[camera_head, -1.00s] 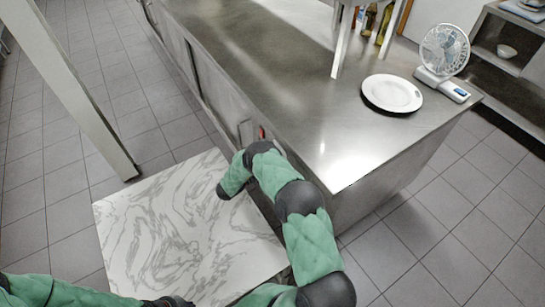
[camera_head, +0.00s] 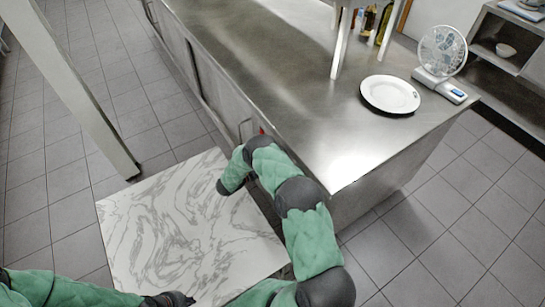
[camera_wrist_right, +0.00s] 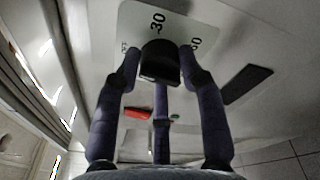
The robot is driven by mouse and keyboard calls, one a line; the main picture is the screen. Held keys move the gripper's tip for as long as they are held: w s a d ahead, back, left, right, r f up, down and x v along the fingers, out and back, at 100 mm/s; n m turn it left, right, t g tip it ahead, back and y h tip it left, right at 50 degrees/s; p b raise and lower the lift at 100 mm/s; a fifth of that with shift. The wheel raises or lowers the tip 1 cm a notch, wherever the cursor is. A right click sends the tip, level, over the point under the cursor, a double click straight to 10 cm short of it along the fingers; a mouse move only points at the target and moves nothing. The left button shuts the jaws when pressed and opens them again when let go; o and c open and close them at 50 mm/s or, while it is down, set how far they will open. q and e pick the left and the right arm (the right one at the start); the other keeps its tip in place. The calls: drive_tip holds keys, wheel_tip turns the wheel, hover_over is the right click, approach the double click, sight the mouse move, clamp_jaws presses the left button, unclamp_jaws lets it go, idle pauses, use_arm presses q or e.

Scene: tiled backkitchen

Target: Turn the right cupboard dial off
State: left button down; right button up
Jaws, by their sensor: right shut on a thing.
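The cupboard dial is a black knob (camera_wrist_right: 160,62) on a white plate (camera_wrist_right: 187,18) marked with numbers, seen in the right wrist view. My right gripper (camera_wrist_right: 160,68) has its purple-grey fingers around the knob, shut on it. The pointer position of the dial is not readable. In the head view my green right arm reaches the front of the steel cupboard (camera_head: 225,90), and the dial and the right fingertips are hidden there. My left gripper (camera_head: 182,299) is at the bottom edge over the marble-patterned top, its fingers too unclear to judge.
A marble-patterned top (camera_head: 180,220) lies beside the cupboard. A small red part (camera_wrist_right: 137,113) shows below the dial. Tiled floor is open at right.

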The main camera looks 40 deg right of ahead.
drive_tip(key=shift+w+r+n, duration=0.1)
drive_tip(key=shift+w+n, duration=0.05)
drive_tip(key=shift+n, duration=0.35)
idle(0.3)
drive_tip(key=o, duration=1.1)
drive_tip(key=shift+f, duration=0.2)
drive_tip(key=shift+o, duration=0.2)
drive_tip(key=a, duration=1.2)
drive_tip(key=shift+r, duration=0.45)
